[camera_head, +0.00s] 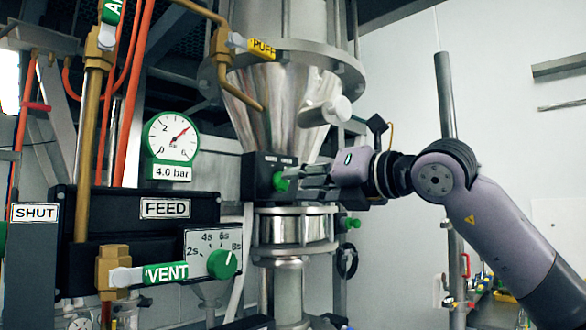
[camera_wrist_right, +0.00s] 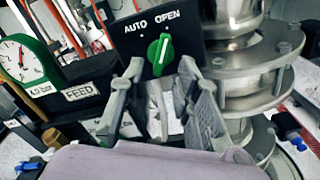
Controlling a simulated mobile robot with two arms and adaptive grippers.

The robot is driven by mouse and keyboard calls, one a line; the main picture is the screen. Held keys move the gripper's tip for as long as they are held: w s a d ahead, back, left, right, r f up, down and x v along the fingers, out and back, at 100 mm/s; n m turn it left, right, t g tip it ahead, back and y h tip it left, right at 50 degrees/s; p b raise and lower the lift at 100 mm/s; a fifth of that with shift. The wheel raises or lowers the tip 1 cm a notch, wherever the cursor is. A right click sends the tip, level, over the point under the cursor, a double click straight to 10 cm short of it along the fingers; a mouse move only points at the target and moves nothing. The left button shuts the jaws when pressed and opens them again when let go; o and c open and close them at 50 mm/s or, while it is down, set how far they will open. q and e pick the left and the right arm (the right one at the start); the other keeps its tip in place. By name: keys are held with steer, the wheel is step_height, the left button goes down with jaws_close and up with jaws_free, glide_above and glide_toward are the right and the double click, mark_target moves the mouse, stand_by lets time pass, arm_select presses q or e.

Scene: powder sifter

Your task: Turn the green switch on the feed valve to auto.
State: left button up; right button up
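The green switch (camera_head: 280,181) sits on a small black box on the metal column below the shiny cone. In the right wrist view the green switch (camera_wrist_right: 160,54) is a round knob with a white line, on a black plate marked AUTO at left and OPEN at right. The line stands near upright, its top leaning toward OPEN. My right gripper (camera_head: 292,182) reaches in from the right, fingertips close to the switch. In the wrist view my right gripper (camera_wrist_right: 162,72) is open, one finger each side below the knob; contact cannot be told. My left gripper is out of view.
A FEED panel (camera_head: 179,208), a pressure gauge (camera_head: 172,137) and a timer dial (camera_head: 222,264) stand left of the column. A handle (camera_head: 325,112) juts out above my gripper. Flanges (camera_wrist_right: 258,90) lie right of the switch plate. The right side has open room.

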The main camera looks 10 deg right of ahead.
steer(key=shift+p+x, duration=0.4)
steer(key=shift+x, duration=1)
steer(key=shift+d, duration=0.1)
steer(key=shift+c, duration=0.2)
jaws_close()
